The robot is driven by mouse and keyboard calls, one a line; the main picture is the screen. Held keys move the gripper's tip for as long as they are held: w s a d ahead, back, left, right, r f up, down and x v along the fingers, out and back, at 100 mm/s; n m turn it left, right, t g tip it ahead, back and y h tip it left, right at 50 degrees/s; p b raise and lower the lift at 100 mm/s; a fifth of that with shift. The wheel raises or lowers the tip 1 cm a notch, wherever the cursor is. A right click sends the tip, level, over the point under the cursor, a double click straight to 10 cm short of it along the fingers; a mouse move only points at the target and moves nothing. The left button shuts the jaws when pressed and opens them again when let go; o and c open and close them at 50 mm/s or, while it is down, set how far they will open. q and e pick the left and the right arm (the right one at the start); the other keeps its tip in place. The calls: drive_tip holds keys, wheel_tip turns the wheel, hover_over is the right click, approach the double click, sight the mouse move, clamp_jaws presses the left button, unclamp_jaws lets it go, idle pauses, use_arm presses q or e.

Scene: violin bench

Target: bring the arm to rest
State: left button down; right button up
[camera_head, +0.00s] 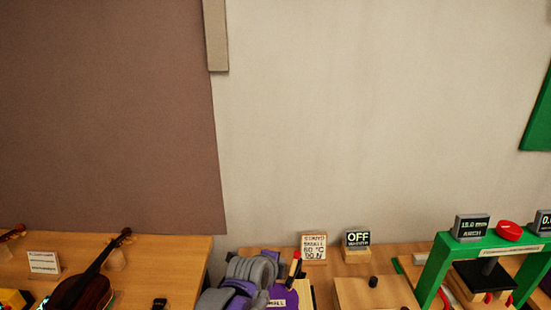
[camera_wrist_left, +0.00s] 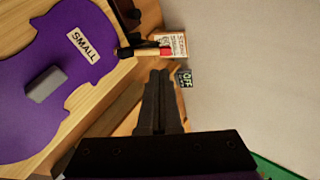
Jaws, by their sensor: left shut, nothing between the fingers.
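My left gripper (camera_wrist_left: 160,76) shows in the left wrist view with its two dark fingers together and nothing between them. In that view it is beside a purple violin-shaped plate (camera_wrist_left: 98,22) labelled SMALL, which lies to its left on a wooden bench. In the head view, grey and purple parts of my left arm show at the bottom centre, beside the purple plate (camera_head: 290,296); the fingertips cannot be made out there. My right gripper is in neither view.
A green frame (camera_head: 437,268) with displays stands at right.

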use_arm(q)
drive_tip(key=s+a+f+n+g+y, duration=0.1)
drive_tip(key=s+a+f+n, duration=0.1)
drive_tip(key=s+a+n, duration=0.4)
drive_tip(key=s+a+f+n+g+y, duration=0.1)
drive_tip(key=s+a+f+n, duration=0.1)
drive_tip(key=s+a+n, duration=0.5)
drive_tip(key=s+a+f+n+g+y, duration=0.1)
drive_tip(key=s+a+f+n, duration=0.2)
drive_tip(key=s, duration=1.2)
drive_tip(key=a+n, duration=0.3)
drive_tip(key=n, duration=0.2)
drive_tip(key=shift+s+a+n+y, duration=0.15)
drive_tip(key=shift+a+n+y, duration=0.2)
drive_tip(key=shift+n+y, duration=0.05)
